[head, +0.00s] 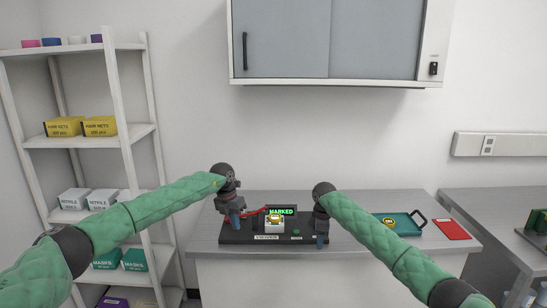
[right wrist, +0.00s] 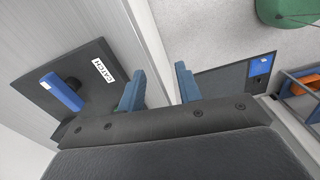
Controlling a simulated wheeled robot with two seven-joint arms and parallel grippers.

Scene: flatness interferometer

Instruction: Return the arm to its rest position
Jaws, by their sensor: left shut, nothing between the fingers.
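My left gripper (head: 237,222) is in the head view, at the end of the green-sleeved arm from the left. It is shut and empty, over the left end of the black instrument base (head: 245,236). My right gripper (head: 321,240) points down at the base's right end. In the right wrist view its two blue fingers (right wrist: 160,88) stand apart with nothing between them. The instrument's display (head: 281,212) reads "MARKED" in green. A small pale block with a yellow top (head: 275,223) sits just in front of the display.
The instrument stands on a grey table (head: 208,250). To its right lie a teal tray (head: 412,234) and a red flat item (head: 452,229). A shelf rack (head: 120,130) stands left, a wall cabinet (head: 335,82) hangs above, and another table (head: 490,212) stands right.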

